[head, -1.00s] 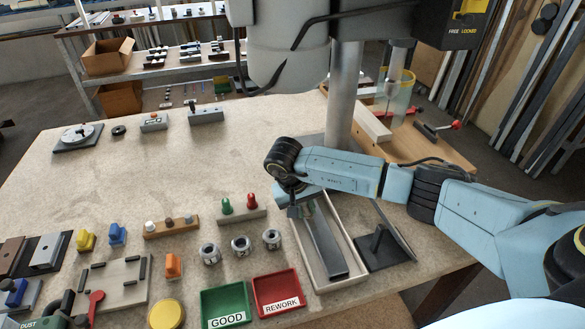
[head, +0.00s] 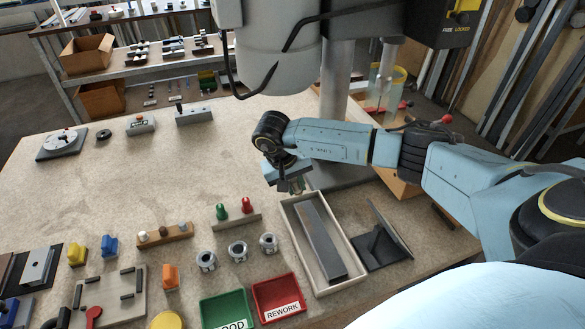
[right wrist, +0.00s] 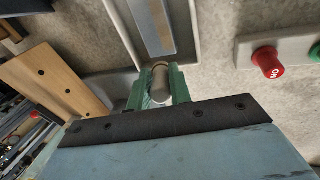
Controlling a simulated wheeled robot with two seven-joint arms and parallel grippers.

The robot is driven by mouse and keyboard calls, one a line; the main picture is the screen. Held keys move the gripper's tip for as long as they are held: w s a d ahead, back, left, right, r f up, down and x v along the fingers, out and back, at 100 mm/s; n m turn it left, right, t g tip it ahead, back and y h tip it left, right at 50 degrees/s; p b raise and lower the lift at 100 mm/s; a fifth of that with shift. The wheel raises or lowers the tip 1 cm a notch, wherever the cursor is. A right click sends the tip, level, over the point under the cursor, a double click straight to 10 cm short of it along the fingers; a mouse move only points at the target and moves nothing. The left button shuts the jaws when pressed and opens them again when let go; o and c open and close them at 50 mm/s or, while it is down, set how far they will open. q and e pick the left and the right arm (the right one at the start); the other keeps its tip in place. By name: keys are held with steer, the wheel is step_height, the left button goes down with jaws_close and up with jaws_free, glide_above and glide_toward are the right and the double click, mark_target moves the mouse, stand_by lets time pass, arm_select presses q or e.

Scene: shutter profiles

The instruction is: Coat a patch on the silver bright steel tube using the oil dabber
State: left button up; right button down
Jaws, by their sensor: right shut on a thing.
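My right gripper (head: 297,186) is just above the far end of a pale open tray (head: 294,235). In the right wrist view its green fingers (right wrist: 158,88) are shut on a small rounded grey-tan thing (right wrist: 160,78). I cannot tell whether it is the oil dabber. A long grey metal bar (head: 322,240) lies lengthwise in the tray; its silver face also shows in the right wrist view (right wrist: 156,25). It may be the steel tube, but its profile is unclear. The held thing looks apart from the bar. My left gripper is not in view.
Red and green knobs (head: 246,205) stand left of the tray. A wooden rack (head: 165,236) holds small pegs, with metal collars (head: 237,250) nearby. A green GOOD bin (head: 222,308) and red REWORK bin (head: 277,297) lie in front. A black stand (head: 378,247) is right of the tray. The table's middle is clear.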

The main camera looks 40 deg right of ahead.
mark_target(295, 180)
steer(key=shift+r+p, duration=1.15)
steer(key=shift+r, duration=0.7)
